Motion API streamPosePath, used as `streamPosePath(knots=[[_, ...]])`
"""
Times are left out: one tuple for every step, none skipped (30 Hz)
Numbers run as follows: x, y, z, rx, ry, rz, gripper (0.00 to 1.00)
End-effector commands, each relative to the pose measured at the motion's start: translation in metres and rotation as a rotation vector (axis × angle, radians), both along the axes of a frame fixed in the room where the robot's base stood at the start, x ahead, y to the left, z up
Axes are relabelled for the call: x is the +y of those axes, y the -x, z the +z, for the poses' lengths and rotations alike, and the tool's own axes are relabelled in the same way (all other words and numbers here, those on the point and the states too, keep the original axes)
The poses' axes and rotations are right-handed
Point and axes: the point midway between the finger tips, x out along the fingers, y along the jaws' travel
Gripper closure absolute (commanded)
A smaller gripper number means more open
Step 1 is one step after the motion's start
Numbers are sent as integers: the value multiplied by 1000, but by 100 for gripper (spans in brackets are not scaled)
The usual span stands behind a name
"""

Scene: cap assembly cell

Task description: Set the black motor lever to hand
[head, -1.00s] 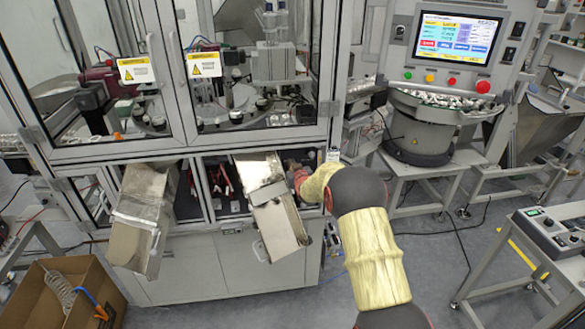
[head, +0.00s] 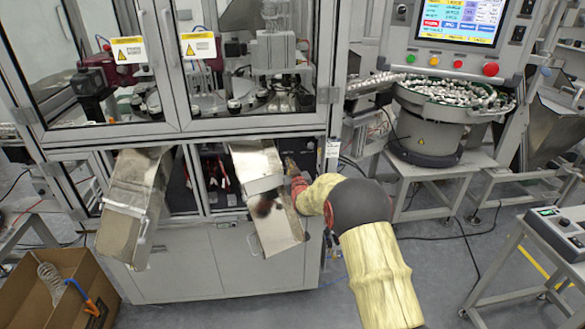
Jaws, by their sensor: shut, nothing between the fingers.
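I cannot make out the black motor lever; it may be too small or hidden behind my arm or in the dark opening under the machine. My gripper (head: 291,166) is small in view at the lower front of the machine, just right of the right metal chute (head: 258,168). It is shut and empty, at the edge of the dark lower opening. My sleeved arm reaches to it from the lower right.
A left metal chute (head: 133,195) hangs from the same machine front. A cardboard box (head: 62,300) stands at lower left. A feeder bowl (head: 425,128) and control panel (head: 458,45) are at right. A button console (head: 556,225) stands far right.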

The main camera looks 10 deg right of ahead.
Motion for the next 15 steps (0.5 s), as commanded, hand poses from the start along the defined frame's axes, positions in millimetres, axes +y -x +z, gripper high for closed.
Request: streamPosePath(knots=[[0, 1, -6, 1, 0, 0, 100], [0, 2, -7, 1, 0, 0, 100], [0, 2, -8, 1, 0, 0, 100], [0, 2, -9, 1, 0, 0, 100], [0, 3, -10, 1, 0, 0, 100], [0, 3, -11, 1, 0, 0, 100], [0, 3, -12, 2, 0, 0, 100], [0, 4, -13, 2, 0, 0, 100], [0, 4, -13, 2, 0, 0, 100], [0, 4, -13, 2, 0, 0, 100], [0, 4, -13, 1, 0, 0, 100], [0, 4, -13, 1, 0, 0, 100], [0, 4, -13, 1, 0, 0, 100], [0, 4, -13, 1, 0, 0, 100], [0, 4, -13, 1, 0, 0, 100]])
